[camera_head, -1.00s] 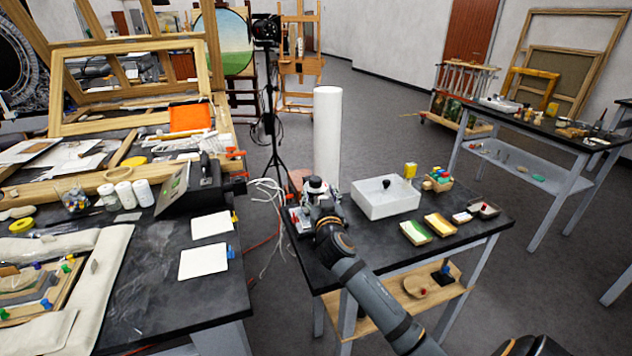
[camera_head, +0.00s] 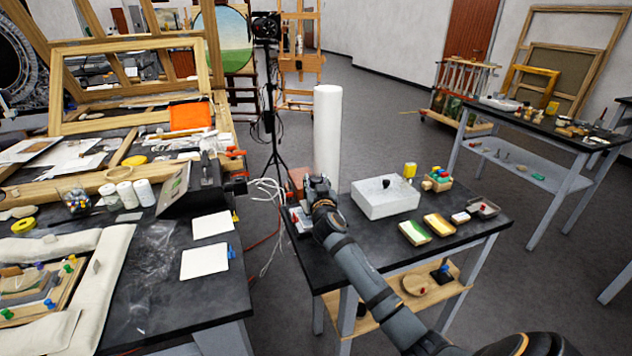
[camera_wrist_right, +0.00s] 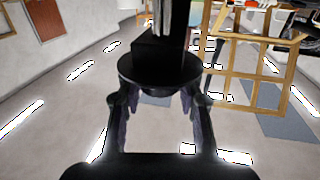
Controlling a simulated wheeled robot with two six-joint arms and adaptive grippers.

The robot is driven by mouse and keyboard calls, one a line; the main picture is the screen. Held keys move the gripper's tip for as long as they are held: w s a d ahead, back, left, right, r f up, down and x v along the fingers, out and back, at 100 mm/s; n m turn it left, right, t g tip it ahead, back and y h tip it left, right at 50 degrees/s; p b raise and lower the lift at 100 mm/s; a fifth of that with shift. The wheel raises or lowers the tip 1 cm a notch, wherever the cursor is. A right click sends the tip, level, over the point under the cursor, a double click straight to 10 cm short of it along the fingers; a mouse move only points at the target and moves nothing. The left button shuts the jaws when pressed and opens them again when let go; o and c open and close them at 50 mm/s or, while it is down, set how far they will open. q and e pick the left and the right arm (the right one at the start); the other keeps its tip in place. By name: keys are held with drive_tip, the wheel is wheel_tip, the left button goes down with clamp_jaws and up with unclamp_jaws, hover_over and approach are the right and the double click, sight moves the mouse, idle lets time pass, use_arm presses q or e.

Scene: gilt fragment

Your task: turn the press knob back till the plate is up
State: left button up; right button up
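The arm and gripper hide most of the press in the head view. In the right wrist view, my right gripper (camera_wrist_right: 158,102) has its fingers apart, one at each side of a black round knob (camera_wrist_right: 157,72). I cannot tell whether they press on it. The press plate and its height are hidden. My left gripper is not in view.
A tall white cylinder (camera_head: 327,135) rises close behind the gripper. A cluttered dark bench (camera_head: 165,285) is to the left, across a gap with cables.

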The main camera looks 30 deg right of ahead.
drive_tip(key=c, duration=0.3)
drive_tip(key=shift+n+y, duration=0.3)
drive_tip(key=shift+y, duration=0.1)
drive_tip(key=o, duration=1.2)
drive_tip(key=shift+s, duration=0.1)
drive_tip(key=v, duration=1.1)
drive_tip(key=shift+s+a+f, duration=0.1)
drive_tip(key=shift+s, duration=0.3)
